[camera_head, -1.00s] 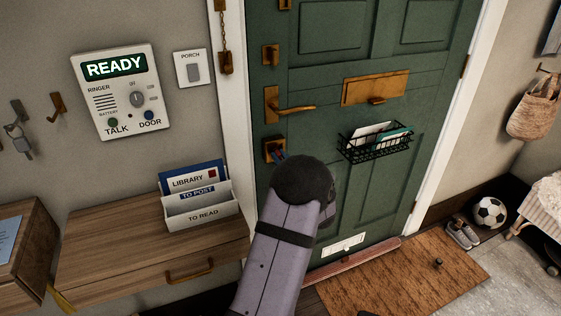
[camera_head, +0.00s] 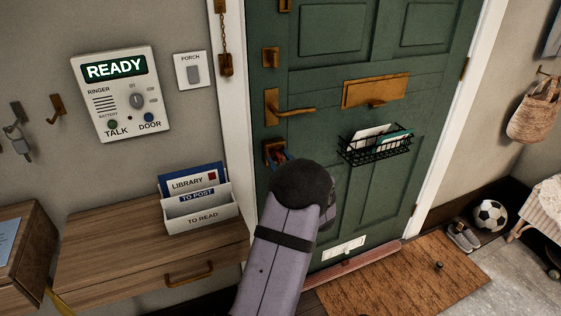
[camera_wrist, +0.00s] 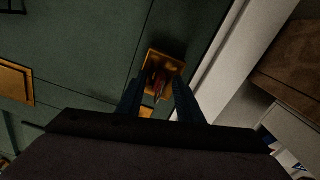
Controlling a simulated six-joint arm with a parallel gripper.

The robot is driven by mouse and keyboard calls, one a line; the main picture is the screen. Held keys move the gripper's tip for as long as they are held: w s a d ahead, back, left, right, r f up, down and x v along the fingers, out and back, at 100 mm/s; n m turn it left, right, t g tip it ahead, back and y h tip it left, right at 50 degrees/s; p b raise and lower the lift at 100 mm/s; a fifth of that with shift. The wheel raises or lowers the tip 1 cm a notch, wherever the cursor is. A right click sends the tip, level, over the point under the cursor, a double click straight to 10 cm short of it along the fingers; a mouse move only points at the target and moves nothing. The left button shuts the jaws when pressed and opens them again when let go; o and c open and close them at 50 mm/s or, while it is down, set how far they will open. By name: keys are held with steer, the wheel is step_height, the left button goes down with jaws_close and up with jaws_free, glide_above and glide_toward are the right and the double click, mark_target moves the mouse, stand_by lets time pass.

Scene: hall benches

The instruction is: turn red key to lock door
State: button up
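The green door (camera_head: 330,70) has a brass lock plate (camera_head: 269,149) below its lever handle (camera_head: 292,107). The wrist view shows the brass lock plate (camera_wrist: 165,65) with the red key (camera_wrist: 157,86) standing out from it. My gripper (camera_wrist: 157,92) has its two dark blue fingers apart, one on each side of the key, with a gap visible between them. In the head view, my gripper's fingertips (camera_head: 282,156) are close to the lock plate, and my wrist hides part of that area. The wrist picture is dark, so contact with the key cannot be made out.
A wire basket (camera_head: 375,148) with papers hangs on the door to the right of my wrist. A letter rack (camera_head: 200,214) stands on the wooden drawer unit (camera_head: 120,245) at left. The white door frame (camera_head: 233,120) runs close left of the lock.

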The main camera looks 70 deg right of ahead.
steer(key=v, duration=0.7)
steer(key=shift+b, duration=0.4)
steer(key=shift+s+a, duration=0.15)
